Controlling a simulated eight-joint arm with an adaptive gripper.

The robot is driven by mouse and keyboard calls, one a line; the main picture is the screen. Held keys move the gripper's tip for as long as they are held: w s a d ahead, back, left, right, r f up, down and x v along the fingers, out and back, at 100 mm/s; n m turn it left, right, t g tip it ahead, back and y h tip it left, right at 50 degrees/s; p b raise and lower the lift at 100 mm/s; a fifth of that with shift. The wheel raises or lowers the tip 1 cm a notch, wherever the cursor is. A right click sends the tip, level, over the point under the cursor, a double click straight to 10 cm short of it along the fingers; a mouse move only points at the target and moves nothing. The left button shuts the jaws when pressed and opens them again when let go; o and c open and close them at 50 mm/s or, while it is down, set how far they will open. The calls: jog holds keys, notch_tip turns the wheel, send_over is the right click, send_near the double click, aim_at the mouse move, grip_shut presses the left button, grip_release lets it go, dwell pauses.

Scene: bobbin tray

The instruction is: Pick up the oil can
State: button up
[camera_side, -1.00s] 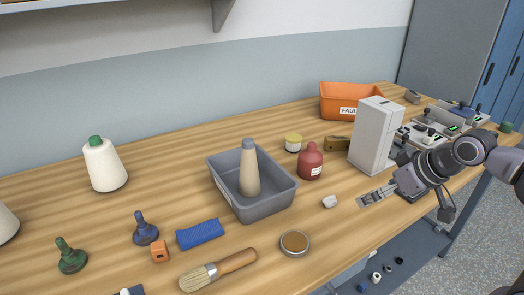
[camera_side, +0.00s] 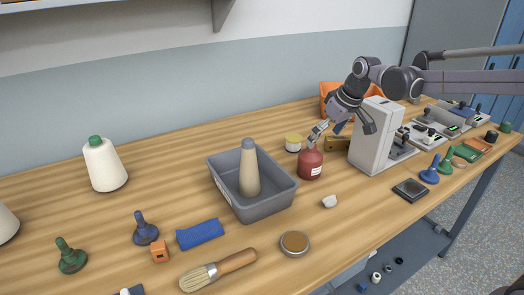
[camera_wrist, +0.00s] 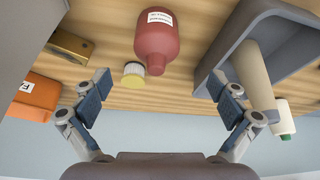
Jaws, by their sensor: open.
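The oil can looks to be the dark red, round-shouldered bottle with a white label (camera_side: 310,166), upright on the wooden bench to the right of the grey tray. My gripper (camera_side: 317,133) is just above its top in the side view, fingers pointing down and left. In the wrist view the red bottle (camera_wrist: 157,38) is at upper middle, beyond and between the spread fingers of my gripper (camera_wrist: 160,86). The gripper is open, with nothing between its fingers. The side view does not clearly show whether a finger touches the bottle's top, which the gripper partly hides.
The grey tray (camera_side: 230,205) holding a tan cone (camera_side: 249,172) is close left of the bottle. A yellow-lidded jar (camera_side: 293,142) stands behind it, a brass block (camera_side: 339,144) and tall grey-white box (camera_side: 372,140) to its right. A white lump (camera_side: 329,201) lies in front.

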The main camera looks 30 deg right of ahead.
aim_at(311, 158)
jog(key=shift+d+x, duration=0.2)
jog(key=shift+x, duration=2.55)
jog(key=shift+d+x, duration=0.15)
jog(key=shift+x, duration=2.6)
jog(key=c, duration=1.5)
